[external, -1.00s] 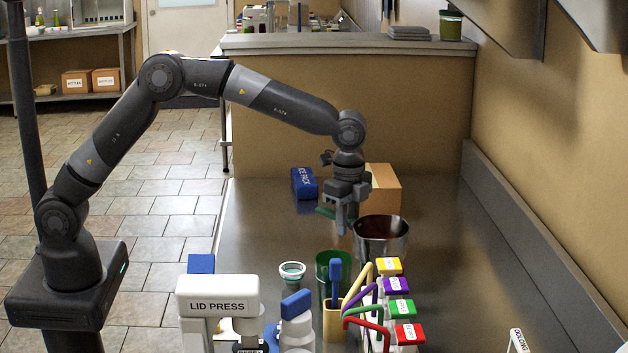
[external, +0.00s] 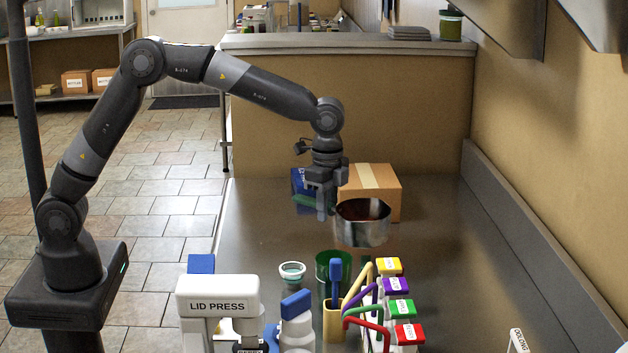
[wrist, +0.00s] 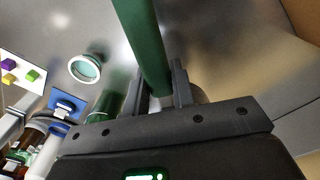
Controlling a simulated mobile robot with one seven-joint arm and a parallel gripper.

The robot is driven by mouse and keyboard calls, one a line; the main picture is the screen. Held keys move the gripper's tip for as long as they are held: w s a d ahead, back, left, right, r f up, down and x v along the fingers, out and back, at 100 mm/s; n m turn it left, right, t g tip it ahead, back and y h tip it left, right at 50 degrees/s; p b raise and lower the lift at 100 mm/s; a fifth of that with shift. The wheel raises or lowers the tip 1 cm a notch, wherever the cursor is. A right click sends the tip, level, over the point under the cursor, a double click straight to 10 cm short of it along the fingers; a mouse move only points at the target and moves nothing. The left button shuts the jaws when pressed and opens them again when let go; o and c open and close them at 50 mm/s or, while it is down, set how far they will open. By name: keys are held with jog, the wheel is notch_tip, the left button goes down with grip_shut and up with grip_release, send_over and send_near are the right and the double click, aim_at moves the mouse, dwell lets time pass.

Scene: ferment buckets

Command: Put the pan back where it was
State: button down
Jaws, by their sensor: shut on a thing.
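The pan (external: 362,230) is a round metal pot with dark reddish-brown contents, in front of the cardboard box in the external view. It looks raised above the counter, and its rim looks about level. My gripper (external: 322,212) is at the pan's left side, shut on its green handle, whose end shows left of the fingers. In the wrist view the green handle (wrist: 147,48) runs between the two fingers of my gripper (wrist: 160,85). The pan's bowl cannot be made out in the wrist view.
A cardboard box (external: 384,186) and a blue ice pack (external: 298,182) stand behind the pan. A small round cup (external: 292,272), a green container (external: 322,270), colour-capped bottles and the lid press (external: 217,306) stand nearer. The counter (external: 440,240) right of the pan is clear.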

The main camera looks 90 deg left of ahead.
jog(key=s+a+r+n, duration=0.2)
jog(key=s+a+n, duration=0.15)
jog(key=s, duration=0.65)
jog(key=s+a+r+n, duration=0.1)
jog(key=s+a+n, duration=0.25)
jog(key=s, duration=0.55)
jog(key=a+f, duration=0.2)
jog(key=a, duration=0.1)
jog(key=w+a+f, duration=0.1)
jog(key=a+f, duration=0.1)
jog(key=a, duration=0.2)
jog(key=w+a+f, duration=0.1)
jog(key=a+f, duration=0.2)
jog(key=a, duration=0.1)
jog(key=shift+a, duration=0.1)
jog(key=shift+f, duration=1.95)
jog(key=shift+f, duration=0.2)
jog(key=c, duration=1.2)
grip_release()
notch_tip(320, 180, up, 12)
jog(key=shift+r, duration=0.25)
